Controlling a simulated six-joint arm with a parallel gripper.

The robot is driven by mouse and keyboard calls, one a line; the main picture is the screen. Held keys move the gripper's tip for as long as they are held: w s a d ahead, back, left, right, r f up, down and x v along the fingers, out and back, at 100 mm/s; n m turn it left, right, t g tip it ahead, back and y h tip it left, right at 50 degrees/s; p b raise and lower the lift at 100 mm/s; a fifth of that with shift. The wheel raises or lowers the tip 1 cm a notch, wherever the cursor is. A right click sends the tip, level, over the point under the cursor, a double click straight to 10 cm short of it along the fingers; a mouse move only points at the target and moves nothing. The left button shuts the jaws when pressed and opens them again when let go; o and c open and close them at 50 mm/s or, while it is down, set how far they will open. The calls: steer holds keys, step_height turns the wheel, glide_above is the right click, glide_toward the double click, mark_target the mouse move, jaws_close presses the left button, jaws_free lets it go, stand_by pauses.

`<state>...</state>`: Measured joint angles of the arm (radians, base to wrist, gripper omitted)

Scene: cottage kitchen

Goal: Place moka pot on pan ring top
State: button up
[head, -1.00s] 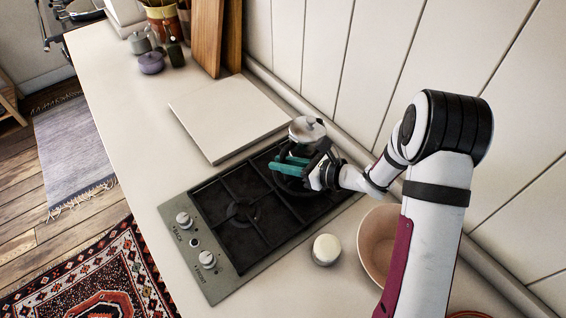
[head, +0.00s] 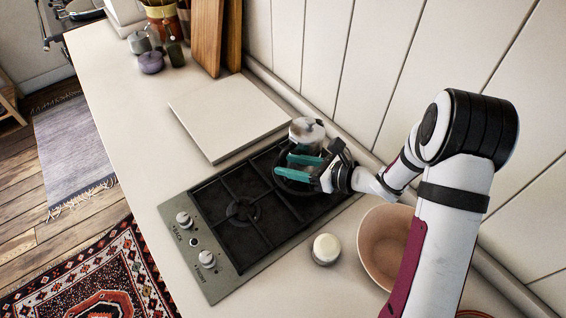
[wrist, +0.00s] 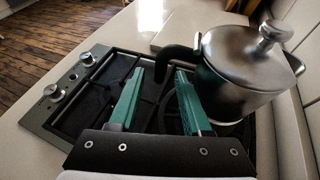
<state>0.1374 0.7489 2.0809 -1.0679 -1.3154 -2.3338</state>
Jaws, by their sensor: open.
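The silver moka pot (head: 306,130) stands upright over the back burner of the gas hob. In the wrist view the moka pot (wrist: 245,68) is at the right, with its black handle pointing left. My gripper (head: 285,167) is open, with its green fingers on the near side of the pot. In the wrist view the fingertips of my gripper (wrist: 170,78) are spread, with the handle end just beyond them. Nothing is held between them. The pan ring under the pot is mostly hidden by the pot and my gripper.
The hob (head: 215,270) has two knobs at its front left. A white board (head: 225,115) lies left of it. A small white-topped jar (head: 326,248) and a pink bowl (head: 385,240) stand at the right. The wall runs close behind the pot.

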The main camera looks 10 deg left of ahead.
steer(key=v, duration=0.9)
steer(key=w+d+r+m+t+h, duration=0.4)
steer(key=w+d+m+h, duration=0.3)
steer(key=m, duration=0.6)
steer(key=s+d+r+m+g+h, duration=0.15)
steer(key=s+d+m+h, duration=0.25)
steer(key=m, duration=0.5)
steer(key=s+d+r+m+h, duration=0.2)
steer(key=s+d+m+h, duration=0.2)
steer(key=m, duration=0.6)
steer(key=s+a+m+g+y, duration=0.2)
steer(key=s+a+m+g, duration=0.2)
steer(key=s+m, duration=0.7)
steer(key=s+a+m+g+y, duration=0.2)
steer(key=s+a+m+g, duration=0.2)
steer(key=s+a+m, duration=0.3)
steer(key=s+m, duration=0.3)
steer(key=s, duration=0.3)
steer(key=shift+s+a+f+m, duration=0.35)
steer(key=shift+s+m, duration=0.05)
steer(key=shift+o, duration=0.4)
